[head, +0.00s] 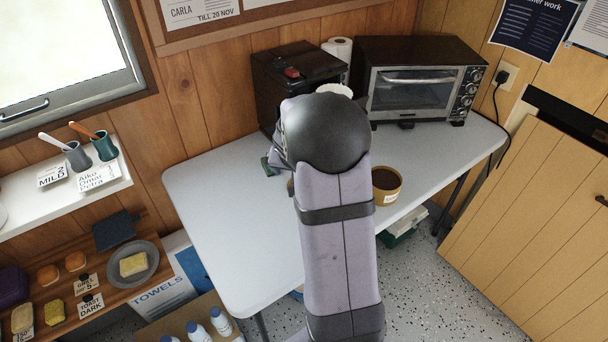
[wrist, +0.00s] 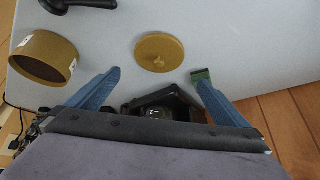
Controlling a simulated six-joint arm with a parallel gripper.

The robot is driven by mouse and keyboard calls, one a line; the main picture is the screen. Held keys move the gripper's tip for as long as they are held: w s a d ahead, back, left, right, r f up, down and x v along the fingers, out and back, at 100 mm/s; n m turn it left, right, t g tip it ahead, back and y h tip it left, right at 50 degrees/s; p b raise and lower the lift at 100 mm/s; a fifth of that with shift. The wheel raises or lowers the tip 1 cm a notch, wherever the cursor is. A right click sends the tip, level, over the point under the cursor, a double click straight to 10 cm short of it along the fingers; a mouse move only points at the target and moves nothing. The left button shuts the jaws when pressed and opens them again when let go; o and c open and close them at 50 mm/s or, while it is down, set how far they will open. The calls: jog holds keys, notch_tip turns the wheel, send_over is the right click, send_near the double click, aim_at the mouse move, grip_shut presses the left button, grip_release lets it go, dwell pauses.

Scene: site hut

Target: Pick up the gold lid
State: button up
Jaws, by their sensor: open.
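The gold lid (wrist: 160,52) lies flat on the pale table, a round disc with a small knob, in the wrist view. My gripper (wrist: 159,80) is open and empty, its two blue fingers apart. The lid is beyond the fingertips, roughly centred between them in the picture, and not held. In the head view my arm hides my gripper and nearly all of the lid. A gold tub (wrist: 43,70) with a dark inside stands left of the lid in the wrist view; it also shows right of my arm in the head view (head: 386,195).
A small green object (wrist: 201,75) sits by the right fingertip. A dark handled item (wrist: 80,3) lies at the wrist view's top left. A toaster oven (head: 415,85) and a black machine (head: 280,75) stand at the table's back. The table (head: 225,215) is bare at its left.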

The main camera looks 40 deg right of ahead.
jog(key=shift+s+d+f+g, duration=0.15)
jog(key=shift+s+f+g, duration=0.15)
jog(key=shift+f, duration=0.25)
jog(key=shift+x, duration=1.1)
jog(key=shift+a+x, duration=0.2)
jog(key=shift+x, duration=0.75)
jog(key=shift+a+x, duration=0.2)
jog(key=shift+x, duration=1.55)
jog(key=c, duration=1)
